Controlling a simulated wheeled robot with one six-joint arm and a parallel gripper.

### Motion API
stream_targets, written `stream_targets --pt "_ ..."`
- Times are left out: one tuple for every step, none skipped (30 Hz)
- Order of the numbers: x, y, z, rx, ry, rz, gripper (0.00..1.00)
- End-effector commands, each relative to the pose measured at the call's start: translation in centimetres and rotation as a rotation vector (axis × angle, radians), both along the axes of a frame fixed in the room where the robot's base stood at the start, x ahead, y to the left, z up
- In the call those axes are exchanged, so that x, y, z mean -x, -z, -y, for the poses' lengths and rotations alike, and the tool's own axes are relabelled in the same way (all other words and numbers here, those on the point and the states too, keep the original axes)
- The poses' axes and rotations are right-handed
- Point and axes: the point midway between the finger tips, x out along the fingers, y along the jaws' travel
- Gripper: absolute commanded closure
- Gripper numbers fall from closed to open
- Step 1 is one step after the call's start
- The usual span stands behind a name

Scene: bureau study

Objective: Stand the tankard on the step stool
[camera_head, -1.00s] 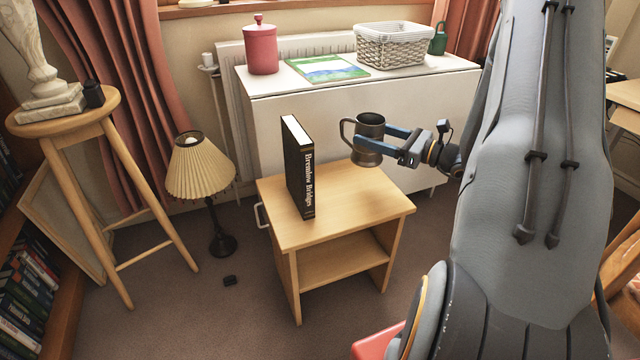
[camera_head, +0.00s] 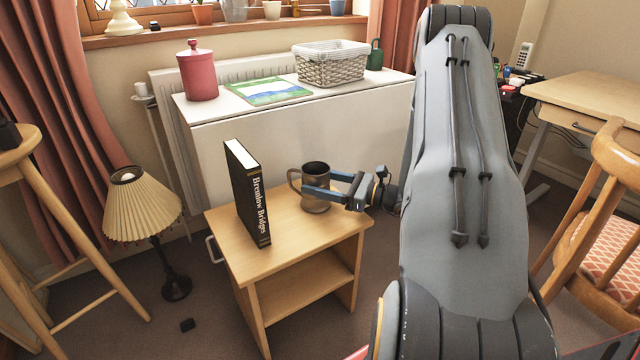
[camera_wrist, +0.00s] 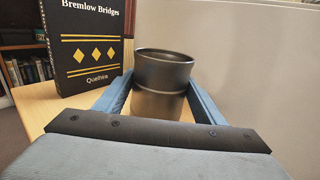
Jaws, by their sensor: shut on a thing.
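The tankard (camera_head: 316,196) is a dark metal mug with a loop handle on its left. My gripper (camera_head: 320,185) is shut on it from the right, one finger on each side. The tankard is upright over the small wooden side table (camera_head: 290,240); I cannot tell whether its base touches the top. In the wrist view the tankard (camera_wrist: 162,85) sits between the blue fingers, its mouth up. I cannot make out a step stool for certain; only a red edge (camera_head: 358,353) shows at the bottom.
A black book (camera_head: 247,195) stands upright left of the tankard. A white cabinet (camera_head: 270,140) rises behind the table, bearing a red canister (camera_head: 197,75) and a basket (camera_head: 330,65). A lamp (camera_head: 145,210), a tall stool (camera_head: 20,150) and a chair (camera_head: 590,220) stand around.

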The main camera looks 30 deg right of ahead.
Motion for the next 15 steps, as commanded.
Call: stream_targets --pt "0.0 -0.15 0.05 0.0 0.0 0.001 0.77" --pt "0.01 -0.15 0.06 0.0 0.001 0.001 0.77" --pt "0.02 -0.15 0.06 0.0 0.001 0.001 0.77" --pt "0.02 -0.12 0.06 0.0 0.001 0.001 0.77" --pt "0.02 -0.06 0.08 0.0 0.001 0.001 0.77" --pt "0.02 0.06 0.08 -0.001 0.001 0.001 0.77" --pt "0.02 0.15 0.08 -0.001 0.001 0.001 0.77" --pt "0.04 0.19 0.07 0.0 0.001 0.0 0.33" --pt "0.04 0.16 0.08 0.0 0.001 0.0 0.27" --pt "0.04 0.16 0.08 0.0 0.001 0.0 0.21" --pt "0.04 0.15 0.08 0.0 0.001 0.0 0.18" --pt "0.04 0.15 0.09 0.0 0.001 0.0 0.18" --pt "0.04 0.15 0.09 0.0 0.001 0.0 0.18" --pt "0.04 0.15 0.09 0.0 0.001 0.0 0.18" --pt "0.04 0.15 0.09 0.0 0.001 0.0 0.18"
